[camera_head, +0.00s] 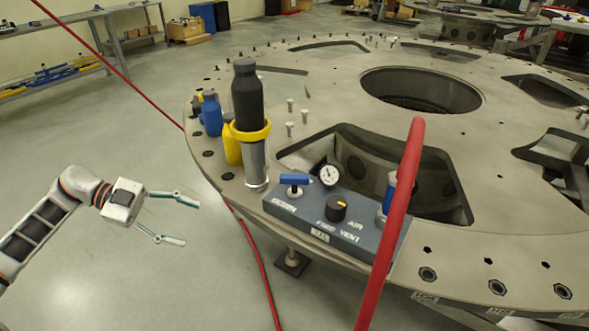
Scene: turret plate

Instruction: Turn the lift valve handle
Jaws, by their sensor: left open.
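A grey control box (318,226) sits on the near edge of the turret plate (460,235). A blue bar-shaped handle (294,180) lies roughly horizontal on top of the box at its left; its label is hard to read, so I cannot confirm it is the lift valve. A black knob (336,210) with a yellow mark and a round white gauge (328,175) are to its right. My left gripper (190,222) is open and empty, left of the plate and apart from the box. My right gripper is out of view.
A black-and-silver tool (248,120) with a yellow collar stands left of the box, beside blue and yellow bottles (211,115). A thick red hose (396,220) crosses the box's right end and partly hides a blue fitting (388,194). Open floor lies around my left gripper.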

